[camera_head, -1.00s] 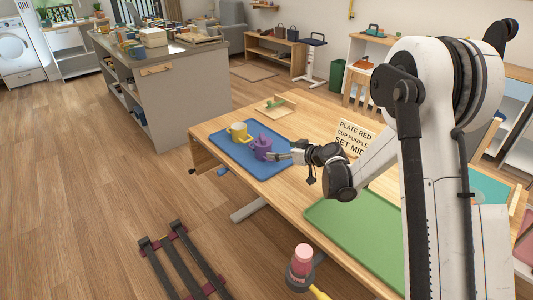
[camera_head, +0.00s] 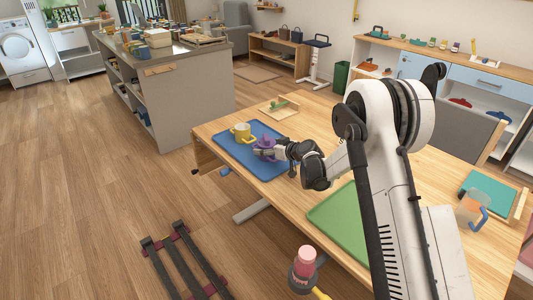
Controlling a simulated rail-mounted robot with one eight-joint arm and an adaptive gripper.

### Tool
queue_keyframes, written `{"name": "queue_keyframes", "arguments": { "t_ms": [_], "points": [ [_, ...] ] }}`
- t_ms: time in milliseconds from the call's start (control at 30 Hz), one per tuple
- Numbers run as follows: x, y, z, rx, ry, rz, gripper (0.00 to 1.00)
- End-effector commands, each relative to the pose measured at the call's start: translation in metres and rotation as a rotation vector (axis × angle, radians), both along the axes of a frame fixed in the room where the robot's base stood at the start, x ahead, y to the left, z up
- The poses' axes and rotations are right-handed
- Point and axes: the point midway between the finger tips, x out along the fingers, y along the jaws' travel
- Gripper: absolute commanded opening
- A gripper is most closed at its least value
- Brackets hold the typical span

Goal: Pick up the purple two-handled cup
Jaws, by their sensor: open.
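The purple two-handled cup (camera_head: 266,143) stands on the blue mat (camera_head: 233,152) at the left end of the wooden table. My gripper (camera_head: 270,152) is at the cup's right side, level with its body and overlapping it in the picture. The jaws are open, and their fingers hide part of the cup's lower right. I cannot tell whether they touch it.
A yellow cup (camera_head: 240,132) stands on the same mat just left of the purple cup. A small wooden board with a green item (camera_head: 279,106) lies behind. A green mat (camera_head: 345,220) lies to the right, under my arm. A teal mat (camera_head: 487,193) and a clear jug (camera_head: 470,209) are at the right end.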

Motion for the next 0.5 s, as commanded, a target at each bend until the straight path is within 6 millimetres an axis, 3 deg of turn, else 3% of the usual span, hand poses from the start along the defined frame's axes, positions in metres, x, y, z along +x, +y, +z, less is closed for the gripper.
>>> {"name": "queue_keyframes", "arguments": {
  "t_ms": [300,500],
  "points": [
    [0.0076,0.0075,-0.0044,0.001,0.001,0.000,0.80],
    [0.0076,0.0075,-0.0044,0.001,0.001,0.000,0.55]
  ]
}}
